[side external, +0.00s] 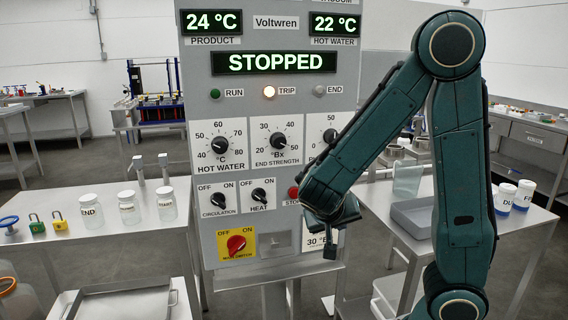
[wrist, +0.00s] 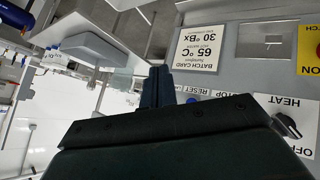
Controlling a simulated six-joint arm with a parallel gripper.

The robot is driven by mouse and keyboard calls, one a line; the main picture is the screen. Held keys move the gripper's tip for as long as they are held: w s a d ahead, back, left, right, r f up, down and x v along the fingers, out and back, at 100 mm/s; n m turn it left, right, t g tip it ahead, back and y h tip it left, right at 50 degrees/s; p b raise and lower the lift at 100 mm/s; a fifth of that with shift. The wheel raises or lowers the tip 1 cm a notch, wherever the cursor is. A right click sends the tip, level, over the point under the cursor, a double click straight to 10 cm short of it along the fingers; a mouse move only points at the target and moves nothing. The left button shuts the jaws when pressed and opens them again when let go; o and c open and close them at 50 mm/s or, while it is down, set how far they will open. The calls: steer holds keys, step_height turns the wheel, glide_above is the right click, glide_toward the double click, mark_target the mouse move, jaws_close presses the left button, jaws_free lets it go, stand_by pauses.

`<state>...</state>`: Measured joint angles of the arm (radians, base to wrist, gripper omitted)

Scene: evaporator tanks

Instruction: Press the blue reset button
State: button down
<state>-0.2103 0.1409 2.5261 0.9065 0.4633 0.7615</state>
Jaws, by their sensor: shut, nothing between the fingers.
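The blue reset button (wrist: 192,100) shows only as a small bit of blue beside the RESET label (wrist: 187,91) in the wrist view, just right of my fingers and partly covered by my gripper's body. In the side view my arm hides it. My gripper (side external: 331,251) is shut and empty, in front of the lower right of the control panel (side external: 232,110). It also shows in the wrist view (wrist: 158,70), fingers together. I cannot tell whether it touches the panel. The display (side external: 274,62) reads STOPPED, and the TRIP lamp (side external: 269,92) is lit.
The red stop button (side external: 293,192) sits close left of my wrist. The HEAT knob (side external: 259,196), circulation knob (side external: 218,201) and red main switch (side external: 236,244) are further left. A batch card (wrist: 201,47) is near my fingers. A grey tray (side external: 412,218) stands on the right table.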

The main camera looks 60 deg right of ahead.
steer(key=shift+w+d+r+m+t+h, duration=0.15)
steer(key=shift+w+d+h, duration=0.35)
steer(key=shift+h, duration=0.4)
steer(key=shift+w+d+m+t+h, duration=0.15)
steer(key=shift+w+d+h, duration=0.3)
steer(key=shift+h, duration=0.45)
steer(key=shift+w+d+r+m+h, duration=0.1)
steer(key=shift+w+d+m+h, duration=0.1)
steer(key=shift+w+d+h, duration=0.5)
steer(key=shift+s+a, duration=0.15)
steer(key=shift+s, duration=0.15)
steer(key=shift+w, duration=0.15)
steer(key=w+d, duration=0.6)
steer(key=shift+d, duration=0.15)
steer(key=shift+w+d, duration=0.55)
stand_by(2.1)
stand_by(0.4)
steer(key=shift+s+a, duration=0.6)
steer(key=shift+s+a, duration=0.1)
